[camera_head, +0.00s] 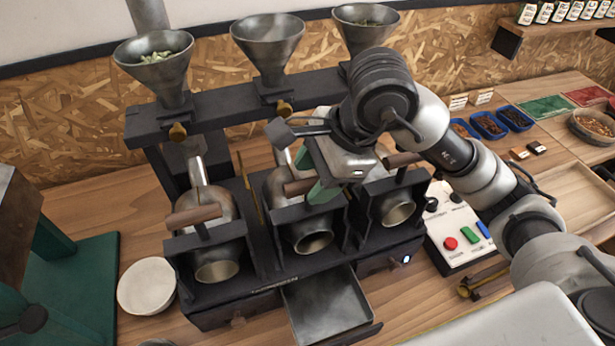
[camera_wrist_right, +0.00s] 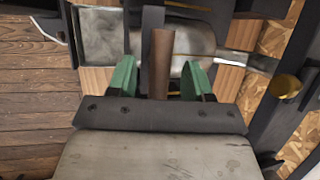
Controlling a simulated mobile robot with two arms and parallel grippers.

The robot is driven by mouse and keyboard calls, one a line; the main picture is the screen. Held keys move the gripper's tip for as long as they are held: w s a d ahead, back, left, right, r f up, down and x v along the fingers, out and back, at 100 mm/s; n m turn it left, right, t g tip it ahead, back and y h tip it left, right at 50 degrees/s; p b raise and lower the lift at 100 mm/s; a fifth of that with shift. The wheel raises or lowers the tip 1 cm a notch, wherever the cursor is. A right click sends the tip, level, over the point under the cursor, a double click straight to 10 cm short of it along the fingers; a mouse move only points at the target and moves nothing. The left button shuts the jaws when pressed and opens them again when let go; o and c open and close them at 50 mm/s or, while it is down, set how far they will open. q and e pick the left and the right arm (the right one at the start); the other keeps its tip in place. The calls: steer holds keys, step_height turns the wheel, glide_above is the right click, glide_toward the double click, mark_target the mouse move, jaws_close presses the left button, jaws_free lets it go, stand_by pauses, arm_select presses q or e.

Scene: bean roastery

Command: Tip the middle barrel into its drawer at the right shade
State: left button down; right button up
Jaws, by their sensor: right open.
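The middle barrel (camera_head: 314,240) is a metal drum in a dark frame, its mouth facing forward and down. Its inside contents cannot be made out. Its wooden handle (camera_head: 297,187) sticks out on top. The middle drawer (camera_head: 328,304) is pulled out below it and looks empty. My right gripper (camera_head: 314,178) is at this handle. In the right wrist view the handle (camera_wrist_right: 161,62) stands between its two green fingers (camera_wrist_right: 160,78), with gaps on both sides. The jaws are open around it. My left gripper is not in view.
The left barrel (camera_head: 216,270) and right barrel (camera_head: 396,211) stand close on either side. Three funnels, including the middle funnel (camera_head: 268,47), sit above on a dark beam. A white bowl (camera_head: 147,286) stands at left, a button box (camera_head: 458,226) at right.

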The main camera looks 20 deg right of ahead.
mark_target(300, 200)
steer(key=shift+w+a+f, duration=0.2)
steer(key=shift+a+f, duration=0.05)
steer(key=shift+f, duration=0.35)
steer(key=shift+a+f, duration=0.25)
steer(key=shift+f, duration=0.3)
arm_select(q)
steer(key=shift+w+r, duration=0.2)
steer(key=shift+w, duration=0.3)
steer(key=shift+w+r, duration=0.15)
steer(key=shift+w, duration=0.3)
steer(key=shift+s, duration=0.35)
arm_select(e)
jaws_close()
